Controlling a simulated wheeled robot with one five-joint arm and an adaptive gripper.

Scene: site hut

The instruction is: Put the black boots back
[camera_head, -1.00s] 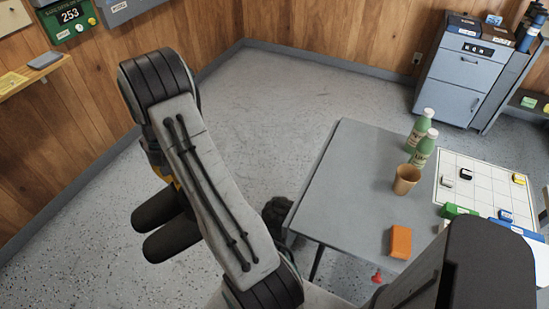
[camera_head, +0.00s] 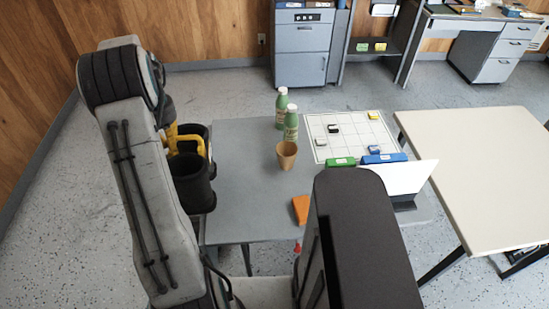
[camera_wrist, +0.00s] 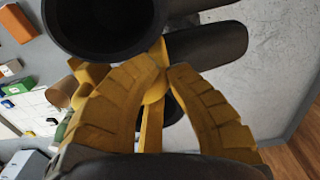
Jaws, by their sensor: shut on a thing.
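The black boots (camera_head: 193,184) hang in the air beside my arm in the head view, over or just left of the grey table's left edge. They show as two dark, open-topped tubes. My gripper (camera_head: 192,138) has yellow fingers and is partly hidden behind my arm. In the wrist view the fingers (camera_wrist: 163,75) close on a yellow piece between the boots, which looks like part of them. One boot (camera_wrist: 100,45) shows its round opening at the top left; the other dark parts (camera_wrist: 208,45) extend to the right.
The grey table (camera_head: 245,210) carries green bottles (camera_head: 291,123), a tan cup (camera_head: 286,155), an orange block (camera_head: 300,208) and a grid board (camera_head: 350,133). A cream table (camera_head: 480,165) stands right, a grey cabinet (camera_head: 302,60) behind. Floor is clear at the far left.

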